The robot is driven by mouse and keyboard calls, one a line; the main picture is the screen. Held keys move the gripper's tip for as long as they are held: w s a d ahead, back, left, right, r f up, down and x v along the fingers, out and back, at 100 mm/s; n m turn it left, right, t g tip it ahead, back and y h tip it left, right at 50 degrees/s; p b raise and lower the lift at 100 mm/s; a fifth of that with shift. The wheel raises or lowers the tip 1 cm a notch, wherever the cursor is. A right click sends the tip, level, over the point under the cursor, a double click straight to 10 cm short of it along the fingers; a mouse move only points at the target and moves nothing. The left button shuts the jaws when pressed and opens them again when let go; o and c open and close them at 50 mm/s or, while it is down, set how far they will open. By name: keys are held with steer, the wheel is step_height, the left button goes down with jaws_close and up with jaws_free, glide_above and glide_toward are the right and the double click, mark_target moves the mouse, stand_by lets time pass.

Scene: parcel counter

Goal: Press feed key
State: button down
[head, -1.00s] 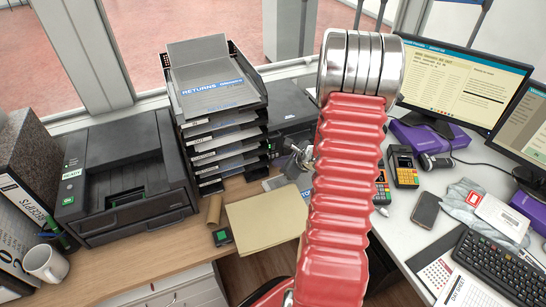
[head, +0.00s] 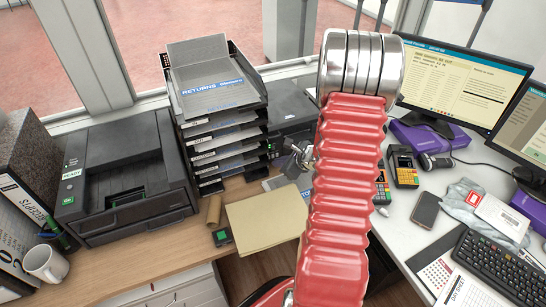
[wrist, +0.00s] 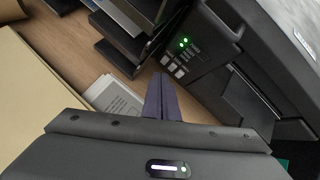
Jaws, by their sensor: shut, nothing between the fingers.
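The key labels are too small to read, so I cannot tell which is the feed key. My gripper (wrist: 160,78) is shut and empty, its dark fingertips just short of the keys and apparently apart from them. In the head view my gripper (head: 299,157) is small and partly behind the arm, in front of the printer.
A stack of black trays (head: 218,115) stands left of the printer, close to my gripper. A tan envelope (head: 265,218) and a printed paper (wrist: 112,98) lie on the counter in front. A larger printer (head: 120,175) is at left; card terminals (head: 403,166) are at right.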

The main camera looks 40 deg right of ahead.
steer(key=shift+w, duration=0.1)
steer(key=shift+w+d, duration=0.1)
steer(key=shift+w, duration=0.2)
steer(key=shift+w, duration=0.2)
stand_by(0.6)
steer(key=shift+s, duration=0.6)
steer(key=shift+s+a, duration=0.3)
steer(key=shift+s, duration=0.65)
steer(key=shift+s+a, duration=0.35)
steer(key=shift+s, duration=0.65)
steer(key=shift+s+a, duration=0.3)
steer(key=shift+s, duration=0.65)
